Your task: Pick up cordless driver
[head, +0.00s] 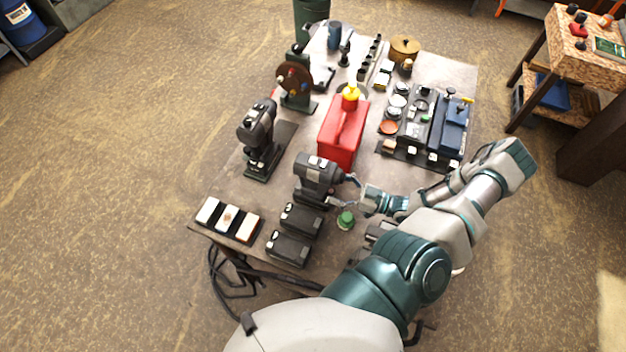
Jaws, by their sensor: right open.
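The cordless driver (316,172), dark grey and black, stands upright on the workbench (225,190), left of my right gripper. My right gripper (345,192) is open. Its two fingers point left toward the driver's handle, one higher and one lower in the picture. I cannot tell whether the fingertips touch the handle. The driver's lower part is partly hidden by its head and the nearby fingers. My left gripper is out of view.
Black battery-like blocks (288,248) and a green-topped item (346,220) sit close by. A red fuel can (343,132) stands behind the driver. A similar dark tool (257,128) stands on a black base (270,150) farther left. A tray of parts (420,125) lies right.

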